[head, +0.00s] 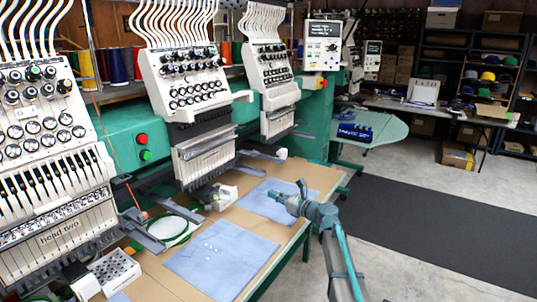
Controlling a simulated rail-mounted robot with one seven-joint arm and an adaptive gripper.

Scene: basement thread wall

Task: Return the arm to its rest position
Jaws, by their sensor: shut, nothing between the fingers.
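My gripper (299,188) is at the end of my arm, which rises from the bottom of the head view. It is shut and empty. It appears over the right blue cloth (262,204) on the tan work table (291,172); its height above the cloth is hard to tell. My forearm crosses the table's front edge.
Embroidery machine heads (191,75) stand along the table's back. A larger blue cloth (222,259), a green hoop (174,230), a small white device (221,197) and a perforated white block (115,272) lie on the table. A dark mat (430,220) covers the open floor at right.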

